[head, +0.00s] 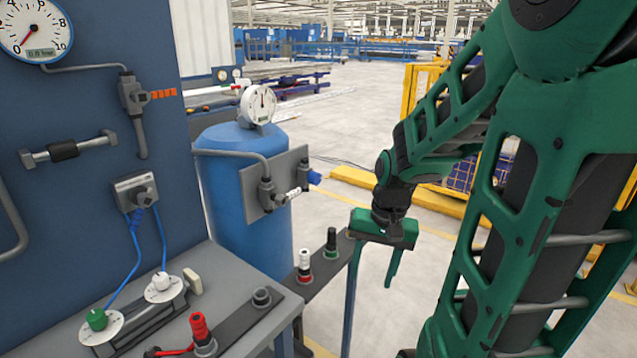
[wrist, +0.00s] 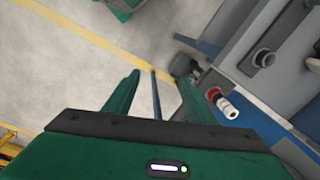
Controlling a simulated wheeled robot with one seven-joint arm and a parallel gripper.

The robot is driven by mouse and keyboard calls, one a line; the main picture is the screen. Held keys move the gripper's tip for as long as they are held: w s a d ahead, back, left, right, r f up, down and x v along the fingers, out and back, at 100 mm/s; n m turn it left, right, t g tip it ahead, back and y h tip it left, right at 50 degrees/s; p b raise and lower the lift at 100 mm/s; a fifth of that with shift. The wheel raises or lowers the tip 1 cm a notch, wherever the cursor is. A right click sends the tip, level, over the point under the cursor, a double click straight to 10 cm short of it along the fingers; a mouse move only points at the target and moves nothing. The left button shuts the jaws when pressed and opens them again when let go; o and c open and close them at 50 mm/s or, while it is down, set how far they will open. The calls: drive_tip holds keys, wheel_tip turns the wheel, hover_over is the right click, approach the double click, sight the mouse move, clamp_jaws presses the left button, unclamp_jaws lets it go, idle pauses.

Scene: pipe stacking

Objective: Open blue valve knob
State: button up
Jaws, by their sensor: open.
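The blue valve knob (head: 314,177) sits at the right end of a short fitting on a grey plate (head: 262,190). The plate is fixed to the front of a blue tank (head: 215,180). My gripper (head: 374,275) hangs to the right of the knob and lower, apart from it, with its fingers pointing down. In the wrist view its two green fingers (wrist: 158,90) are spread, with only the floor and a thin blue post between them. I cannot make out the knob in the wrist view.
A narrow ledge right of the grey bench (head: 222,278) carries a red-and-white connector (head: 304,265) and a green-and-black connector (head: 331,243), close to my gripper. The connector with the white end (wrist: 227,108) shows beside the right finger. Open floor lies behind my gripper.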

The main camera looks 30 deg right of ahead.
sight(318, 179)
drive_tip(key=w+f+m+t+y, duration=0.1)
drive_tip(key=w+m+t+y, duration=0.1)
drive_tip(key=w, duration=0.3)
drive_tip(key=w+f+m+t+y, duration=0.2)
drive_tip(key=w+m, duration=0.2)
drive_tip(key=w, duration=0.2)
drive_tip(key=w+f+m+t+y, duration=0.1)
drive_tip(key=w+f+m+t, duration=0.1)
drive_tip(key=w, duration=0.4)
drive_tip(key=shift+w+a+f+m+y, duration=0.15)
drive_tip(key=shift+a+f+m+y, duration=0.1)
drive_tip(key=shift+m+y, duration=0.2)
drive_tip(key=w+d+r+m+t, duration=0.4)
drive_tip(key=w+r+m, duration=0.1)
drive_tip(key=shift+d+t+y, duration=0.3)
drive_tip(key=shift+t+y, duration=0.05)
drive_tip(key=shift+t, duration=0.05)
drive_tip(key=w+d+r+m+t+h, duration=0.1)
drive_tip(key=w+d+r+m+t, duration=0.1)
drive_tip(key=d+r+m+t, duration=0.45)
drive_tip(key=shift+n+g, duration=0.3)
drive_tip(key=shift+g, duration=0.35)
drive_tip(key=x, duration=0.6)
drive_tip(key=d+x, duration=0.1)
drive_tip(key=x, duration=0.3)
drive_tip(key=shift+w+r, duration=0.1)
drive_tip(key=shift+r, duration=0.1)
drive_tip(key=c, duration=1)
